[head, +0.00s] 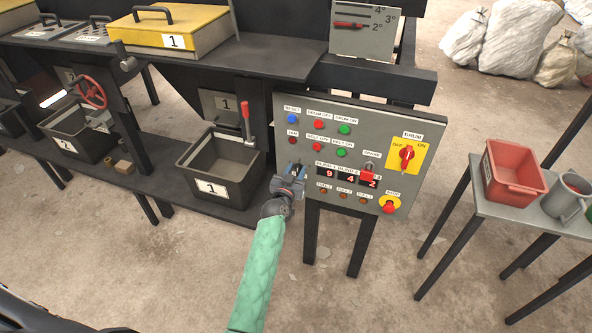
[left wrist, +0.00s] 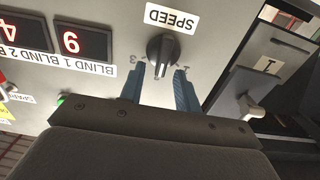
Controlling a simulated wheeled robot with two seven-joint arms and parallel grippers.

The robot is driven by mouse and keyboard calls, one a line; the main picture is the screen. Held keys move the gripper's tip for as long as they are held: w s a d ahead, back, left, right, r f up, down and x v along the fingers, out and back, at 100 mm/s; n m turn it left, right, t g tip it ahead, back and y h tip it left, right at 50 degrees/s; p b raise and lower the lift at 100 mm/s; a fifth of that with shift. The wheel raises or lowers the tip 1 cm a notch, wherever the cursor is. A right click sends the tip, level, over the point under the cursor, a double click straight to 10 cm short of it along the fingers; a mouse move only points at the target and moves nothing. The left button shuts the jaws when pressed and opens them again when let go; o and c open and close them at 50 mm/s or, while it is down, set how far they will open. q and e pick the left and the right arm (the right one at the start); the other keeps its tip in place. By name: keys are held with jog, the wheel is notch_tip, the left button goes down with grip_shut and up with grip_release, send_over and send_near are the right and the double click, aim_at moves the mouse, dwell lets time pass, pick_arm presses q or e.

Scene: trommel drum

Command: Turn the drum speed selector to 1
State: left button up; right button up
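The drum speed selector is a dark round knob (left wrist: 162,50) under a SPEED label (left wrist: 172,17), seen upside down in the left wrist view. Small number marks show near it, a 3 on the left and what looks like a 1 on the right. My left gripper (left wrist: 160,88) has its two blue fingers apart, with the knob's lower part at the gap between their tips. I cannot tell whether they touch it. In the head view my left gripper (head: 291,182) is at the left edge of the grey control panel (head: 330,118) and largely hides the knob. My right gripper is not in view.
The panel also carries buttons, red number displays (head: 350,178), a red drum switch (head: 407,155) and a red stop button (head: 389,207). A bin marked 1 (head: 240,180) stands left of my gripper. A side table (head: 490,208) holds a red tub (head: 512,172) and a grey mug (head: 566,195).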

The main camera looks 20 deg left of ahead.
pick_arm(q)
jog(key=shift+c, duration=0.2)
grip_shut()
